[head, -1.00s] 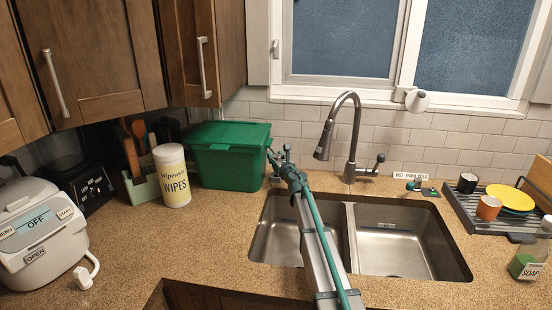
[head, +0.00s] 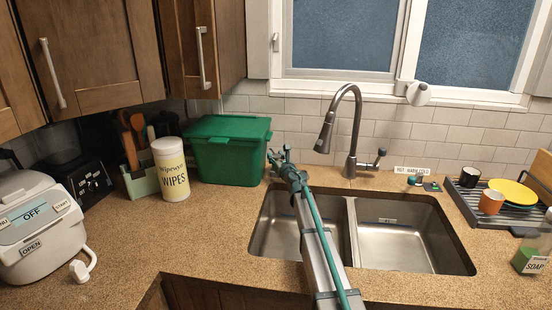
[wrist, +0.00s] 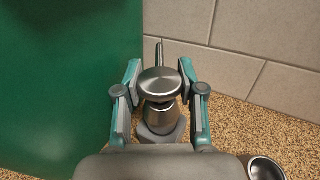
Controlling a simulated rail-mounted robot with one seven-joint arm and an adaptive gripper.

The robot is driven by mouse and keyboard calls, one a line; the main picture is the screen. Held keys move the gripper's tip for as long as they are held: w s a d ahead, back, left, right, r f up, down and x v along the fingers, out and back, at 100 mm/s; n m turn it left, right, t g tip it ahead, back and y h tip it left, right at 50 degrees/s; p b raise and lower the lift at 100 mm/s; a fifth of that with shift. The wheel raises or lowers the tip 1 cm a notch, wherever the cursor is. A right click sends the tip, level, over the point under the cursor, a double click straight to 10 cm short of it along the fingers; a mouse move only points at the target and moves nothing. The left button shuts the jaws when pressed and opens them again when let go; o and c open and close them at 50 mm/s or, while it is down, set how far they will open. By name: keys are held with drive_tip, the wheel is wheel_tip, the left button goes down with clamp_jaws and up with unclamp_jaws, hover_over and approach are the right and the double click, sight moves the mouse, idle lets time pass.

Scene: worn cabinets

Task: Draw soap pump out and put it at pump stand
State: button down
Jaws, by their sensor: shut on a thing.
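The soap pump (wrist: 160,82) is in the wrist view, a shiny metal piece with a round cap, a thin spout pointing away and a narrower neck. My gripper (head: 281,159) has its two teal-edged fingers on either side of the pump and is shut on it. It is beside the green bin, left of the faucet. A grey angular base (wrist: 160,134) shows below the pump's neck; I cannot tell whether the pump sits in it. The pump is too small to make out clearly in the head view. I cannot identify the pump stand with certainty.
The green bin (head: 228,150) stands close left and the tiled wall (wrist: 265,50) behind. The faucet (head: 353,140) and double sink (head: 390,235) are to the right. A dish rack (head: 466,205) and soap bottle (head: 530,262) stand at far right. Open counter lies front-left.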

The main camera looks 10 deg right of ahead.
drive_tip(key=shift+f, duration=0.3)
drive_tip(key=c, duration=0.6)
unclamp_jaws()
drive_tip(key=shift+r, duration=0.1)
drive_tip(key=shift+s, duration=0.15)
